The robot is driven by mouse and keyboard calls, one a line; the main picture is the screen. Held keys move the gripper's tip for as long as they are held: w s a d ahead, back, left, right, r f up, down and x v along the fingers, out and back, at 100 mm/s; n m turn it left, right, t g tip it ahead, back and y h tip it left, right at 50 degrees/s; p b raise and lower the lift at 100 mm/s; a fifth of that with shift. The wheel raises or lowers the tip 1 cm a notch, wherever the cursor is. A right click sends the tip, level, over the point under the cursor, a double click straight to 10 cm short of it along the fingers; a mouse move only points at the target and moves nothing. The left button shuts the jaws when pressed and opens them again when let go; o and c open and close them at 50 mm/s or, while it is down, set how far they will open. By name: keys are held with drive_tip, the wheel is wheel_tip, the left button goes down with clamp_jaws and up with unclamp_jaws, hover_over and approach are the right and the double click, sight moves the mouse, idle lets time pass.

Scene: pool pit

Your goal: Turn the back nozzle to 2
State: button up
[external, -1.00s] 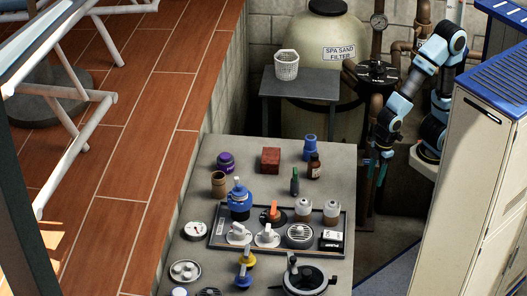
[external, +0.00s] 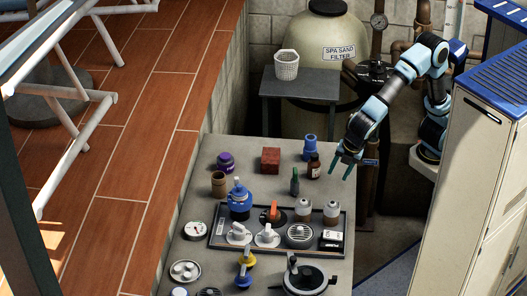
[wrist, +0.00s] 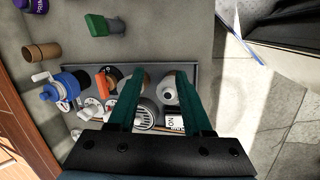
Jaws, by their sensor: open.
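My gripper (external: 341,171) is open and empty, above the right edge of the table near the back. In the wrist view my gripper's fingers (wrist: 160,74) point over a dark tray (wrist: 207,90). The tray's back row has a blue valve (external: 239,200), an orange-handled knob (external: 273,212) and two pale capped fittings (external: 303,208) (external: 331,210). Its front row has two white-handled fittings (external: 239,234) (external: 267,236) and a round grille (external: 300,236). The right capped fitting (wrist: 168,94) shows between my fingers; the left finger partly hides the other. I cannot read number marks or tell which is the nozzle.
A multiport valve (external: 306,278) stands in front. A cabinet (external: 470,180) is at right.

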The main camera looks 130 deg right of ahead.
drive_tip(key=w+a+f+n+t+h, duration=0.1)
drive_tip(key=w+n+h, duration=0.5)
drive_tip(key=w, duration=0.9)
drive_tip(key=w+f+n+t+h, duration=0.1)
drive_tip(key=w+n+t+h, duration=0.15)
drive_tip(key=w+n, duration=0.95)
drive_tip(key=m+h, duration=0.1)
drive_tip(key=m, duration=0.3)
approach(241, 226)
drive_tip(key=shift+g, duration=0.45)
drive_tip(key=p+x, duration=0.1)
drive_tip(key=x, duration=0.2)
drive_tip(key=p+x, duration=0.1)
drive_tip(key=x, duration=0.2)
drive_tip(key=p+x, duration=0.1)
drive_tip(key=x, duration=0.2)
drive_tip(key=shift+w+d, duration=0.1)
drive_tip(key=shift+w, duration=0.25)
drive_tip(key=shift+c, duration=0.2)
clamp_jaws()
